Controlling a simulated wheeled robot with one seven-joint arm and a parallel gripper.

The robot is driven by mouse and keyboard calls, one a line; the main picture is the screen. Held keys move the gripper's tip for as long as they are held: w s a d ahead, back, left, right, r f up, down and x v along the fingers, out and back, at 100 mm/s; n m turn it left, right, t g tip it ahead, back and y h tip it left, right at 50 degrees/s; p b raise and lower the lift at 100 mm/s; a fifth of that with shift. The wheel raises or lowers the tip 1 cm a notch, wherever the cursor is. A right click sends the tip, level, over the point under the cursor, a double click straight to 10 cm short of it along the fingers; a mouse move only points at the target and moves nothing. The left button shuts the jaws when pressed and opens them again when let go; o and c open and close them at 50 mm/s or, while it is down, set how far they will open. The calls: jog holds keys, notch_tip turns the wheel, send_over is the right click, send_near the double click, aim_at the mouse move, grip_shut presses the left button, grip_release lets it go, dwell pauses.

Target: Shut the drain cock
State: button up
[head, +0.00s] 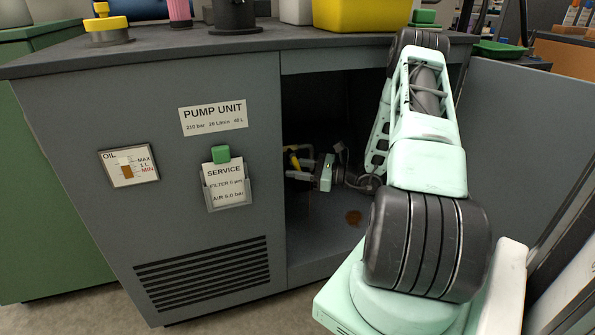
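A small yellow part (294,161), which looks like the handle of the drain cock, shows inside the open, dark cabinet of the pump unit. The cock's body is too small and dark to make out. My gripper (297,165) is inside the cabinet, pointing left, with its grey fingers right at the yellow part. Whether the fingers touch it or are closed on it cannot be told at this size.
The cabinet (215,240) has an oil gauge (130,167), a service card holder (229,192) and a vent grille. Its door (525,130) stands open at the right. A brown stain (353,217) lies on the cabinet floor. A yellow bin (360,14) and other items stand on top.

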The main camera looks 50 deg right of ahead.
grip_shut()
jog(key=shift+w+a+f+m+t+y+p, duration=0.1)
jog(key=shift+w+a+m+t+y+p, duration=0.2)
jog(key=shift+m+t+p, duration=0.35)
jog(key=shift+w+a+m+t+y+p, duration=0.1)
jog(key=shift+a+m+t+y+p, duration=0.25)
jog(key=shift+m+t, duration=0.35)
grip_release()
jog(key=p+v, duration=0.3)
jog(key=v, duration=1.4)
jog(key=shift+s+f, duration=0.2)
jog(key=shift+s, duration=0.05)
